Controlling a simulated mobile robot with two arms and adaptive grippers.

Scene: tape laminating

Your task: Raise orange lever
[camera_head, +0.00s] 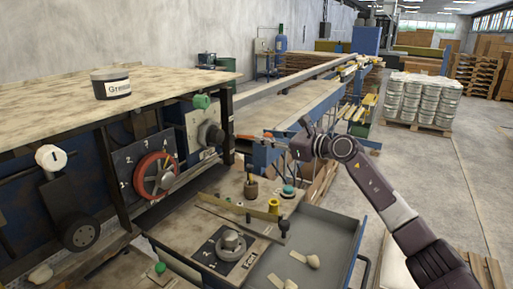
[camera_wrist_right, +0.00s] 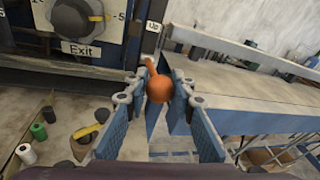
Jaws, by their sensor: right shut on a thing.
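The orange lever (camera_wrist_right: 158,88) shows in the right wrist view as a rod with a round ball knob, beside the machine's panel. My right gripper (camera_wrist_right: 161,78) has its blue-padded fingers on both sides of the knob and is shut on it. A label reading "Up" (camera_wrist_right: 152,27) is on the panel above the lever. My left gripper is not in view.
An "Exit" dial (camera_wrist_right: 78,18) sits on the panel left of the lever. A conveyor (camera_head: 290,105) runs back beside my right gripper. A grease tin (camera_head: 111,84) stands on the machine top.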

